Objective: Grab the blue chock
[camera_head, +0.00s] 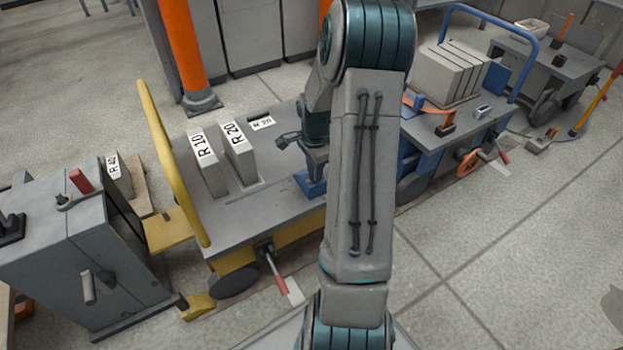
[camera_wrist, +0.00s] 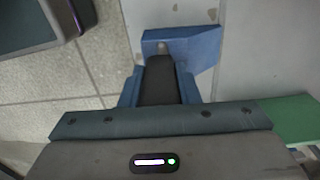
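The blue chock (camera_head: 312,182) lies on the grey deck of the yellow cart, near its right edge. In the wrist view the blue chock (camera_wrist: 195,46) is a wedge-like block just beyond my fingers. My gripper (camera_head: 314,164) points down right over the chock in the head view, partly hidden by my arm. In the wrist view my gripper (camera_wrist: 160,70) shows as a dark finger piece with blue sides, reaching up to the chock. Contact and the gap between the fingers are not clear.
The yellow cart's deck (camera_head: 250,212) also holds upright plates marked R 10 (camera_head: 208,165) and R 20 (camera_head: 239,152). A blue cart (camera_head: 445,130) with grey slabs stands close on the right. A grey cabinet (camera_head: 75,260) stands at the left. Floor at lower right is open.

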